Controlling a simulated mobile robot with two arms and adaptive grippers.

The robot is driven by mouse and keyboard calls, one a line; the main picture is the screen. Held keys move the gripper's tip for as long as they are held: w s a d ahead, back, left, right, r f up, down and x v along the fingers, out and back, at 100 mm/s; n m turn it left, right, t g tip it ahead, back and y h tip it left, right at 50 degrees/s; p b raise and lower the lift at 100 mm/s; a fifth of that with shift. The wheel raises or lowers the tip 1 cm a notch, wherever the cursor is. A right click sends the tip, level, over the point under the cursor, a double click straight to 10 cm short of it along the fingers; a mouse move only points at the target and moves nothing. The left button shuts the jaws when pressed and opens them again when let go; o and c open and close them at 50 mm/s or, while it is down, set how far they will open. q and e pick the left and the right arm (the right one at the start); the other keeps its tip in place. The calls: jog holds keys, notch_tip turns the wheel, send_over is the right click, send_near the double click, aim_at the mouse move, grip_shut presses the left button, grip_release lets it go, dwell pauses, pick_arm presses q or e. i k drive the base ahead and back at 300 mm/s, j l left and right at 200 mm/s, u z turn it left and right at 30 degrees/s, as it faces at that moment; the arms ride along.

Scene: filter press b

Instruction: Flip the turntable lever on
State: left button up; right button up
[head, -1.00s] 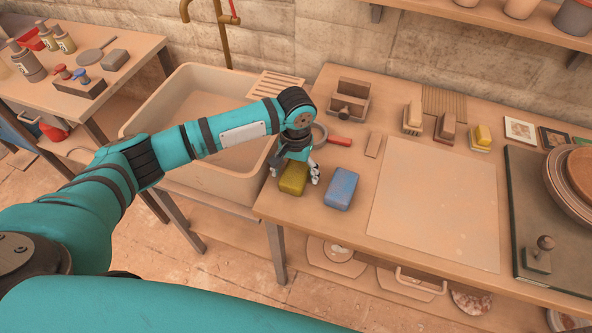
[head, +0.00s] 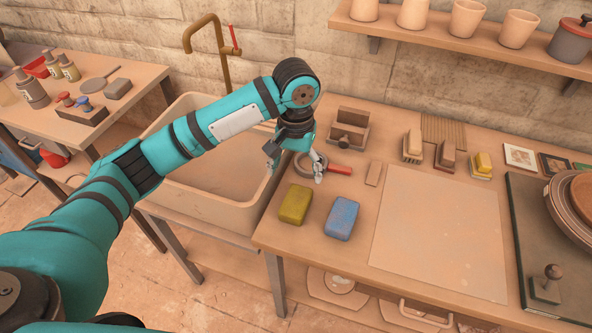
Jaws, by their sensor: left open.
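The turntable (head: 565,225), a round brown disc stack, sits at the right edge on a dark board (head: 515,215) and is cut off by the frame. A small dark upright knob on a block base (head: 546,284) stands at the board's front; it may be the lever, but I cannot tell its setting. My left gripper (head: 296,172) is open and empty, pointing down above the table's left end, far from the turntable. It is above and behind the yellow-green sponge (head: 295,204). My right gripper is not in view.
A blue sponge (head: 342,217), a red-handled tool (head: 338,170) close to the gripper and a wooden box (head: 350,128) stand nearby. Several brushes or blocks line the back. A pale flat board (head: 440,235) is clear. A sink (head: 215,195) and shelf (head: 450,35) border the space.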

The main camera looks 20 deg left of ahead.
aim_at(554, 272)
jog(key=z, duration=1.4)
jog(key=k, duration=0.3)
jog(key=i, duration=0.3)
